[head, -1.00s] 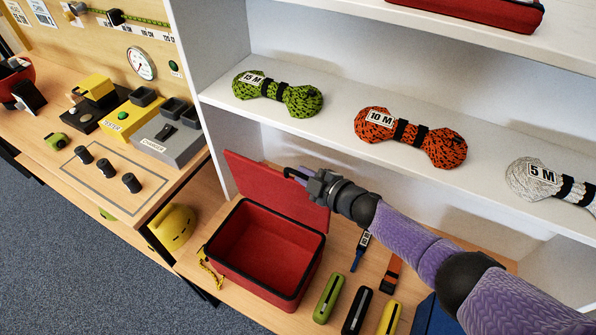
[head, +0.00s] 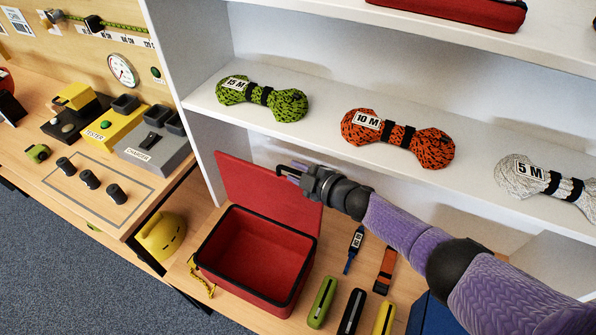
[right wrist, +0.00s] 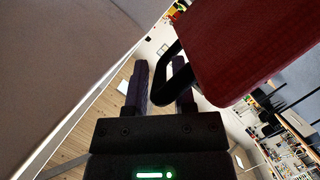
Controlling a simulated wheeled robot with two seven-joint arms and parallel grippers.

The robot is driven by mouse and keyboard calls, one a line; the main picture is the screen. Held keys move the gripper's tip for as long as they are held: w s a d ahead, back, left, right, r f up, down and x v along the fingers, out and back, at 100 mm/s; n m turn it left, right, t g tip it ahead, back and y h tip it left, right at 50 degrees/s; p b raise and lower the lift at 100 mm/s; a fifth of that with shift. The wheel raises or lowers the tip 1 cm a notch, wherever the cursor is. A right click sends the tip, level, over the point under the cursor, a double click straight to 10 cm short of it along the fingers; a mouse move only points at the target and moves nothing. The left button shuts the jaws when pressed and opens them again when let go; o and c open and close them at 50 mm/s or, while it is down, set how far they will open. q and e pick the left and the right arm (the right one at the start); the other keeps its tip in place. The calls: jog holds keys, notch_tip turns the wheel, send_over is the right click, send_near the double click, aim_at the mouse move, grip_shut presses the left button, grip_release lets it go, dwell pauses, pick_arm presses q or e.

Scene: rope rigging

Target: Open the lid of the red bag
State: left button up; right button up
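The red bag (head: 208,262) stands on the wooden lower surface with its black-edged rim open and its red inside empty. Its lid (head: 245,185) is raised at the back, tilted up close to the shelf unit. My right gripper (head: 284,172) is at the lid's upper right part. In the right wrist view its two fingers (right wrist: 160,95) are apart, with the lid's black loop handle (right wrist: 165,68) between and in front of them. The red lid (right wrist: 245,45) fills the upper right there. Whether the fingers touch the handle I cannot tell. My left gripper is out of view.
Rope bundles in green (head: 262,98), orange (head: 397,138) and white (head: 548,185) lie on the shelf above. A green tool (head: 321,302) and several others lie right of the bag. A yellow helmet (head: 162,236) is at its left.

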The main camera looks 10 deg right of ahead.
jog(key=shift+s, duration=0.1)
jog(key=p+v, duration=0.4)
jog(key=v, duration=0.6)
